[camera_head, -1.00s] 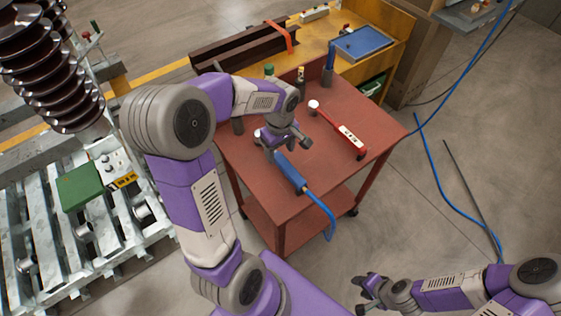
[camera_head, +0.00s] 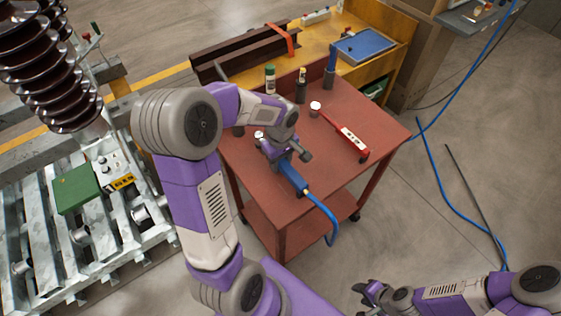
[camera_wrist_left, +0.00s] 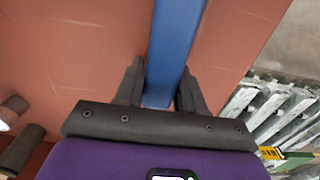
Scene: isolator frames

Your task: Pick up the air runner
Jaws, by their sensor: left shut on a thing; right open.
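The air runner is a blue tool with a blue hose (camera_head: 330,223) at its near end. Its blue body (camera_head: 293,176) is over the left front part of the red cart top. My left gripper (camera_head: 287,161) is shut on the body from above. In the left wrist view the blue body (camera_wrist_left: 173,50) runs between the two dark fingers of the left gripper (camera_wrist_left: 160,88). The gripper hides the tool's far end in the head view. I cannot tell whether the tool touches the cart. My right gripper (camera_head: 372,294) is open and empty at the bottom right, away from the cart.
The red cart (camera_head: 245,178) also holds a red-and-white tool (camera_head: 351,143), a green-capped bottle (camera_head: 270,78), and a small dark bottle (camera_head: 301,86). Behind is a yellow bench with a blue tray (camera_head: 363,45). A metal frame (camera_head: 60,238) stands left. Floor at right has a blue hose (camera_head: 440,165).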

